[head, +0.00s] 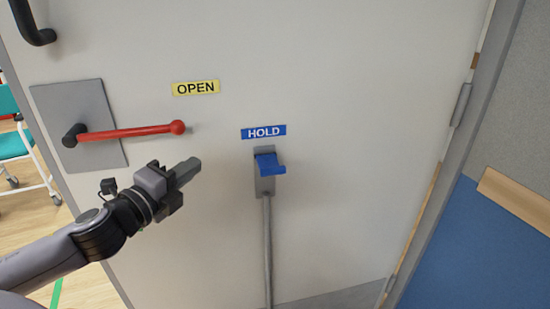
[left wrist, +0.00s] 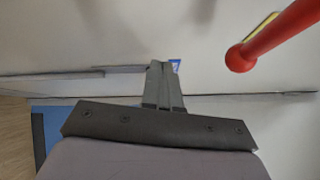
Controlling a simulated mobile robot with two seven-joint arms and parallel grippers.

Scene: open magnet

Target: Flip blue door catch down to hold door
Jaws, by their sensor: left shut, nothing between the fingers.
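The blue door catch (head: 268,165) sits on a grey plate on the white door (head: 330,200), under a blue HOLD label (head: 264,132). Its blue tab sticks out from the plate toward me and to the right. A grey rod (head: 268,250) runs down from the plate. My left gripper (head: 192,167) is shut and empty, to the left of the catch and apart from it. In the left wrist view the shut fingers (left wrist: 164,85) cover most of a small blue patch. I cannot see my right gripper.
A red lever handle (head: 135,132) on a grey plate (head: 55,100) is close above my left gripper, below a yellow OPEN label (head: 196,87). A black handle (head: 32,25) is at upper left. The door face right of the catch is clear. A teal chair (head: 18,145) stands beyond the door's left edge.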

